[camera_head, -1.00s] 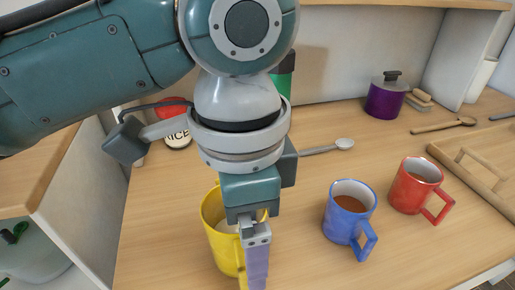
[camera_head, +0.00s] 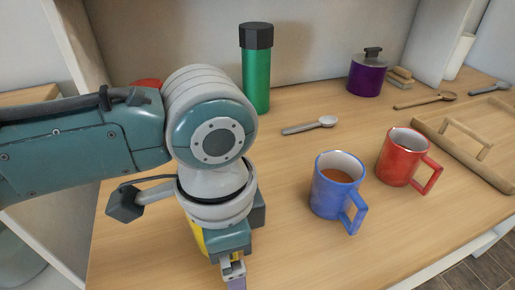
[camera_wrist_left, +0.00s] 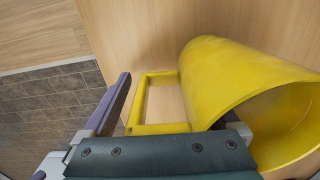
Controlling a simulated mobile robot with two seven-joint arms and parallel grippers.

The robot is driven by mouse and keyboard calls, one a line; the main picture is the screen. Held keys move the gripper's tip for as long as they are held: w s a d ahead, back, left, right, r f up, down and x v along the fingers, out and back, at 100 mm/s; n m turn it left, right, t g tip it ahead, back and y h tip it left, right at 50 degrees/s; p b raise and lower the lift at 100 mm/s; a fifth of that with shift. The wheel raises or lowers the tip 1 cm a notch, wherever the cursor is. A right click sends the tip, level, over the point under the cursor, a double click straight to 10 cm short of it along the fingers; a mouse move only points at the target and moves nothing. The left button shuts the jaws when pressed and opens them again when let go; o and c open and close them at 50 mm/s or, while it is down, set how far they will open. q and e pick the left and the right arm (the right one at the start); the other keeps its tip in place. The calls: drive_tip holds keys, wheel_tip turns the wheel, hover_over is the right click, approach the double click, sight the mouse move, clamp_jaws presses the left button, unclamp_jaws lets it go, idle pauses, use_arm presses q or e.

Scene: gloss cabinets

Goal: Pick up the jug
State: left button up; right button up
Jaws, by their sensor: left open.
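The yellow jug (camera_head: 194,236) stands on the counter, mostly hidden behind my left arm in the head view. In the left wrist view the jug (camera_wrist_left: 225,75) shows large, with its open mouth toward the lower right and its square handle (camera_wrist_left: 158,76) on its left side. My left gripper (camera_wrist_left: 172,112) is open, with one purple finger left of the handle and the other close to the jug's wall. I cannot tell whether either finger touches it. In the head view only a fingertip of the left gripper (camera_head: 235,274) shows. My right gripper is not in view.
A blue mug (camera_head: 330,195) and a red mug (camera_head: 396,165) stand to the right. A wooden tray (camera_head: 455,158) is at the right. The counter between arm and blue mug is clear.

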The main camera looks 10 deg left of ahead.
use_arm(q)
clamp_jaws()
idle(0.8)
drive_tip(key=shift+r, duration=0.1)
